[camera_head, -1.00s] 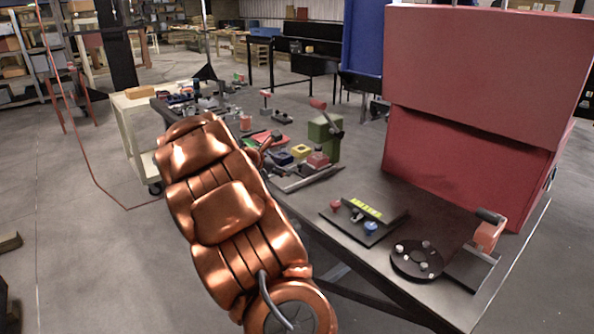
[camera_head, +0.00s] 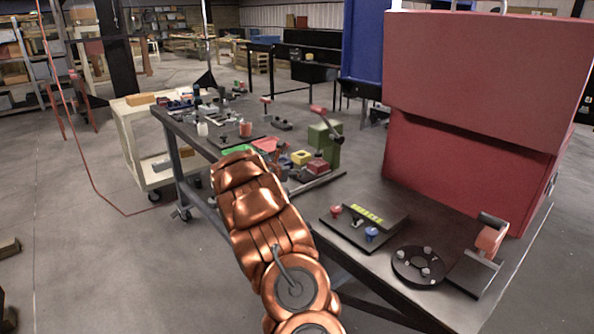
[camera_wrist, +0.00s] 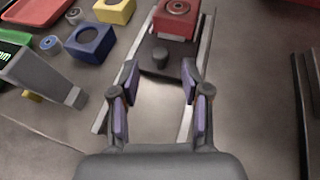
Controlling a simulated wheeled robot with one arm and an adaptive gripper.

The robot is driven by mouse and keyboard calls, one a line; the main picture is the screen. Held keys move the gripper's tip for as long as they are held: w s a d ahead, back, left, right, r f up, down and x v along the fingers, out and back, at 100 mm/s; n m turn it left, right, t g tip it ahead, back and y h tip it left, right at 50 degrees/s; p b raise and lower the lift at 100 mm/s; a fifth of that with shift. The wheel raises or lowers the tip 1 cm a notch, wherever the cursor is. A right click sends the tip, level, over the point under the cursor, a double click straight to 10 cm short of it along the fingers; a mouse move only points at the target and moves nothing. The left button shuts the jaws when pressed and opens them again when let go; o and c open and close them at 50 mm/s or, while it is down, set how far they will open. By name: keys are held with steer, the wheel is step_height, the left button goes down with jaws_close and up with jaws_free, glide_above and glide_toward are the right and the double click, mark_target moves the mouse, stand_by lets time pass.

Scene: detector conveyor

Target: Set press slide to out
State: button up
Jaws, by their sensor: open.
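The press slide shows in the wrist view as a red block (camera_wrist: 177,20) with a round recess, on a dark carriage with a short black knob (camera_wrist: 160,58). It sits between two pale rails (camera_wrist: 205,45). My gripper (camera_wrist: 159,76) is open and empty. Its two fingers are apart over the rails, just on the near side of the knob, which is not between the pads. In the head view the red block (camera_head: 317,166) sits at the foot of the green press (camera_head: 325,142), which has a red-tipped lever (camera_head: 318,109). My arm hides the gripper there.
Yellow (camera_wrist: 114,11) and blue (camera_wrist: 90,42) blocks lie left of the rails, near a grey tilted piece (camera_wrist: 42,76).

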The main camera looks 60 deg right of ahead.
steer(key=shift+p+x, duration=0.35)
steer(key=shift+x, duration=1.4)
steer(key=shift+c, duration=0.4)
jaws_close()
